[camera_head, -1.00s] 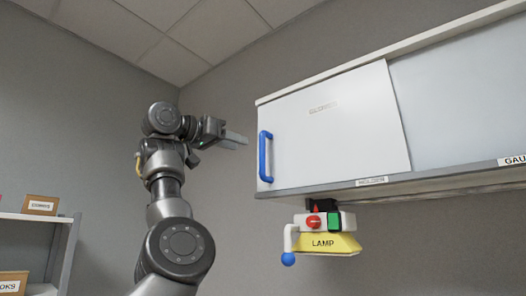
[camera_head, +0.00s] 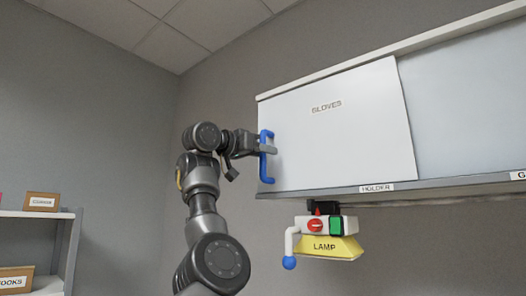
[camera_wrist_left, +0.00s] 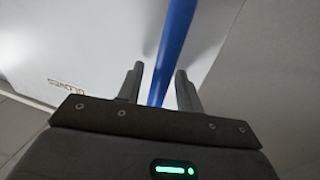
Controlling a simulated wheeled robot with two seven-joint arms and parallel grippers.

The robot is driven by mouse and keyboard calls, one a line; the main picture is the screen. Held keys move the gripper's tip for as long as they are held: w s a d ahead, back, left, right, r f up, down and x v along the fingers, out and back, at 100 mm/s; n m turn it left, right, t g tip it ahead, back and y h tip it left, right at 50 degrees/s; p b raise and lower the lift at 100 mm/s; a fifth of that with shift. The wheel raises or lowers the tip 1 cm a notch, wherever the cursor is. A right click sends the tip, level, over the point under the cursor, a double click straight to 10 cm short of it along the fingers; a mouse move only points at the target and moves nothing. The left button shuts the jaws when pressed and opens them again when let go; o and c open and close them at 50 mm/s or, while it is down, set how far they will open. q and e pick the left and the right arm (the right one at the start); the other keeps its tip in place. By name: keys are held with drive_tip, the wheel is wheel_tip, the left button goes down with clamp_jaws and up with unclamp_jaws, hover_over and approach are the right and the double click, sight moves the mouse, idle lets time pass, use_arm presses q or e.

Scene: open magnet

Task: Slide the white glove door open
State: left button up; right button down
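The white glove door (camera_head: 345,130), labelled GLOVES, covers the left part of the wall cabinet in the head view. Its upright blue handle (camera_head: 267,172) is near the door's left edge. My left gripper (camera_head: 266,149) is at the middle of this handle. In the left wrist view, the blue handle (camera_wrist_left: 172,45) runs between the two fingers of my left gripper (camera_wrist_left: 160,80), with a visible gap on each side. The fingers are open around it. Part of the handle is hidden by the gripper in the head view. My right gripper is not in view.
A yellow lamp (camera_head: 328,247) with a red button, a green button and a blue-knobbed lever hangs under the cabinet. A grey panel (camera_head: 465,105) lies right of the door. A shelf (camera_head: 38,214) with labelled boxes stands at lower left.

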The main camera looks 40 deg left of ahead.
use_arm(q)
drive_tip(key=shift+s, duration=0.1)
clamp_jaws()
drive_tip(key=shift+d, duration=0.1)
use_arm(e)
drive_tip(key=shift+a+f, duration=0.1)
